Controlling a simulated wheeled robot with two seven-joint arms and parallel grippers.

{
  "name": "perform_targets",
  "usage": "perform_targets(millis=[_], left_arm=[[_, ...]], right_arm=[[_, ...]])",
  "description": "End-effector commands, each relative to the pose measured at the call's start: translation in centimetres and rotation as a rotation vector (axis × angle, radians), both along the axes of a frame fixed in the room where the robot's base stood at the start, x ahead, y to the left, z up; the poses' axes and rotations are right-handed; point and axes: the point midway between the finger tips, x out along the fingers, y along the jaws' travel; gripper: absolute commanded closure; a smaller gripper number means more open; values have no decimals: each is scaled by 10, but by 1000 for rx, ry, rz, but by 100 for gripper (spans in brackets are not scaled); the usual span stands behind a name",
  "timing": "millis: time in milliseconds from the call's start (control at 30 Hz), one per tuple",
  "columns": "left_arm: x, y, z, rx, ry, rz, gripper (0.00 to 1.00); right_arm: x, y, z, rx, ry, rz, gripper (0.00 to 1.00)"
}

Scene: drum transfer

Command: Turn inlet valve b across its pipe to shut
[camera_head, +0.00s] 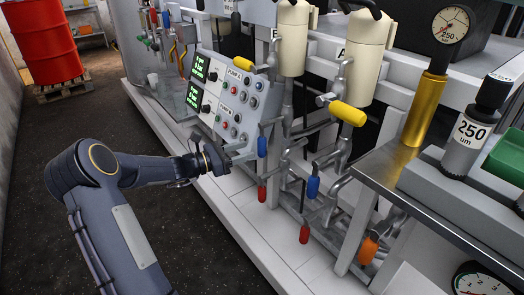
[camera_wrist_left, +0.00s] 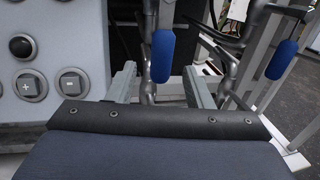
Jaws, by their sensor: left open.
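A label that looks like B is partly hidden beside the rear cream canister (camera_head: 292,38); the nearer canister (camera_head: 365,45) has label A. Below the rear canister, a blue valve handle (camera_head: 262,147) hangs straight down; it also shows in the left wrist view (camera_wrist_left: 163,56). No tag naming inlet valve b is readable. My left gripper (camera_head: 232,152) is open, just left of this handle. In the left wrist view the handle appears between the open fingers (camera_wrist_left: 160,88); contact is not visible. My right gripper is in neither view.
A second blue handle (camera_head: 313,187) hangs nearer, below canister A. Yellow handles (camera_head: 347,113), red handles (camera_head: 304,234) and an orange one (camera_head: 370,249) sit among the pipes. The pump control panel (camera_head: 232,100) is close behind my left gripper. A red drum (camera_head: 42,40) stands far left.

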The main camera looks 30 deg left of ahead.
Motion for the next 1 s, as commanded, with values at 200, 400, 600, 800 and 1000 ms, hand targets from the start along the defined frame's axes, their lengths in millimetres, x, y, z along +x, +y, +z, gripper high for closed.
perform_targets(millis=[200,400,600,800,1000], left_arm=[[30,-22,-1,3,-3,-7,53],[50,-36,0,3,-1,-6,53],[56,-39,1,4,-1,-3,53],[56,-39,1,5,0,-4,57],[55,-39,1,5,0,-4,84]], right_arm=[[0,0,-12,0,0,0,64],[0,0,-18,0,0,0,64],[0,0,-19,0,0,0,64],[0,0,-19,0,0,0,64],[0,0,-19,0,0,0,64]])
